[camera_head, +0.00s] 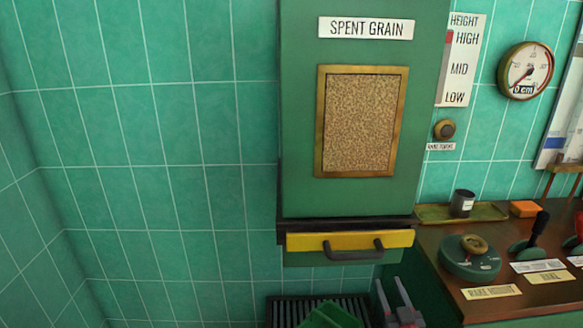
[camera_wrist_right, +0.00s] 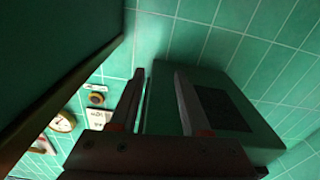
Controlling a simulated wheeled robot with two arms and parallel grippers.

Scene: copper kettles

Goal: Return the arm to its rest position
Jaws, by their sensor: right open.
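My right gripper (camera_head: 390,288) shows at the bottom of the head view, below and right of the spent grain box's yellow drawer front. Its two fingers point up and stand apart. In the right wrist view the gripper (camera_wrist_right: 160,85) is open, with nothing between its fingers. Most of the right arm is hidden below the head view's lower edge. My left gripper is in neither view.
The green spent grain box (camera_head: 300,130) hangs on the tiled wall, with a yellow drawer front (camera_head: 305,241) and dark handle (camera_head: 352,255). A dark slatted grate (camera_head: 285,312) lies below. The wooden console (camera_head: 450,262), bearing controls, stands at right.

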